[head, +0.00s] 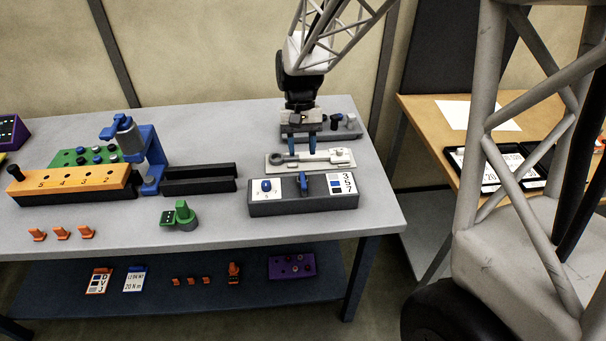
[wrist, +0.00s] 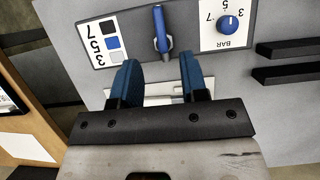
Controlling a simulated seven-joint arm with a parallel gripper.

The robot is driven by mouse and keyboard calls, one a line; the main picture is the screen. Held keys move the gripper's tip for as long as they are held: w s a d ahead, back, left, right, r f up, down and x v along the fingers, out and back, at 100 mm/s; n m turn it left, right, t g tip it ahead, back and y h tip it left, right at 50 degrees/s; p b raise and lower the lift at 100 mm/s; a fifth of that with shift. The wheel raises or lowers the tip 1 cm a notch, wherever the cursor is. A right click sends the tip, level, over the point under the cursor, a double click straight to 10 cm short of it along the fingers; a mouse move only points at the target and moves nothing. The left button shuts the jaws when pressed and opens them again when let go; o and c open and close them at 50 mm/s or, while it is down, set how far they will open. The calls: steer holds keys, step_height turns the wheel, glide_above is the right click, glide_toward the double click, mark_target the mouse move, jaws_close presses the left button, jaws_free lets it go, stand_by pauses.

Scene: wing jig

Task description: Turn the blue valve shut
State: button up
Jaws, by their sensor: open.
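The blue valve (head: 304,184) is a small lever on the dark grey box (head: 285,207) near the table's front right. In the wrist view the valve (wrist: 160,28) points along the picture's vertical, across the box's length. My gripper (head: 302,154) is open and empty, behind the box and over the white plate. In the wrist view my gripper (wrist: 158,64) has its blue fingers apart. The valve lies ahead of the gap between them, not touching either finger.
A blue dial knob (wrist: 230,24) marked BAR and a 3-5-7 label (head: 341,184) flank the valve. A white plate with a grey wrench-like tool (head: 310,159) lies behind the box. Black rails (head: 200,179) and a green part (head: 183,213) stand to the left.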

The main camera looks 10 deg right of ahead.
mark_target(303, 180)
steer(key=shift+x, duration=3.85)
jaws_close()
